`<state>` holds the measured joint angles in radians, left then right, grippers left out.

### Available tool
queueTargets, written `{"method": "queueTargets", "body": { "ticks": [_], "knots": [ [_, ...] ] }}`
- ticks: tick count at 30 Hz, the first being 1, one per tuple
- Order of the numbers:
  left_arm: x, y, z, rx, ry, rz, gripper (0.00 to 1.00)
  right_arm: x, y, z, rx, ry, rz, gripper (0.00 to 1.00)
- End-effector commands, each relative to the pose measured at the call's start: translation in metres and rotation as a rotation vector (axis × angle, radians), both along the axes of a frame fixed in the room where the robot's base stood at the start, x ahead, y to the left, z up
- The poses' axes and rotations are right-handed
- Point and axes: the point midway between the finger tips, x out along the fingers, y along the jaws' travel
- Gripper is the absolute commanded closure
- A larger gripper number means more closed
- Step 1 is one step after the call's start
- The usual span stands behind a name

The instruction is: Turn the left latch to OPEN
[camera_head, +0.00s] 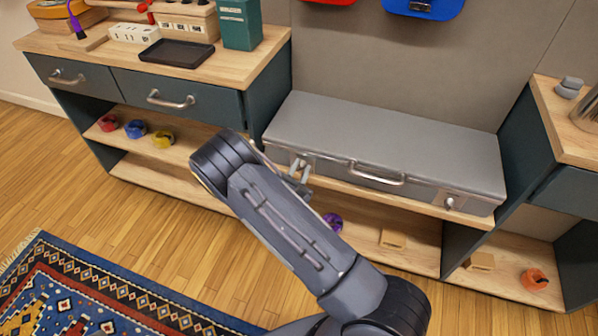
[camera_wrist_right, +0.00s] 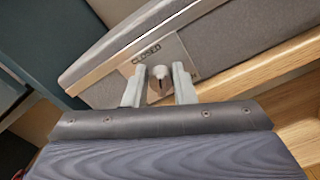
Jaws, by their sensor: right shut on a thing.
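A grey case (camera_head: 390,142) lies closed on the middle shelf, with a handle (camera_head: 377,174) at its front. Its left latch (camera_wrist_right: 159,75) shows in the right wrist view, on a metal plate (camera_wrist_right: 190,58) marked CLOSED. My right gripper (camera_wrist_right: 158,86) has its two fingers on either side of the latch knob and is shut on it. In the head view my right gripper (camera_head: 299,174) is at the case's front left corner, partly hidden by my arm. The right latch (camera_head: 450,202) is at the case's front right. My left gripper is not in view.
A drawer cabinet (camera_head: 125,95) with a tray (camera_head: 177,53) and a green box (camera_head: 239,22) on top stands to the left. Another cabinet (camera_head: 545,95) stands to the right. Lower shelves hold a purple item (camera_head: 333,222) and an orange item (camera_head: 534,279).

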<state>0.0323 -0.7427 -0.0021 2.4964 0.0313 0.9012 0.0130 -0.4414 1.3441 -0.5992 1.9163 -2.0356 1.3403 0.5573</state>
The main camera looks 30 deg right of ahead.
Motion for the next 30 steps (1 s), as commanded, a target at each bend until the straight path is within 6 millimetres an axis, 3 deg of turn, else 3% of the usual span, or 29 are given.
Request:
{"method": "queueTargets", "body": {
  "ticks": [30],
  "knots": [
    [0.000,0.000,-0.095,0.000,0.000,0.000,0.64,-0.005,-0.004,-0.014,0.603,-0.702,-0.001,0.99]
  ]
}}
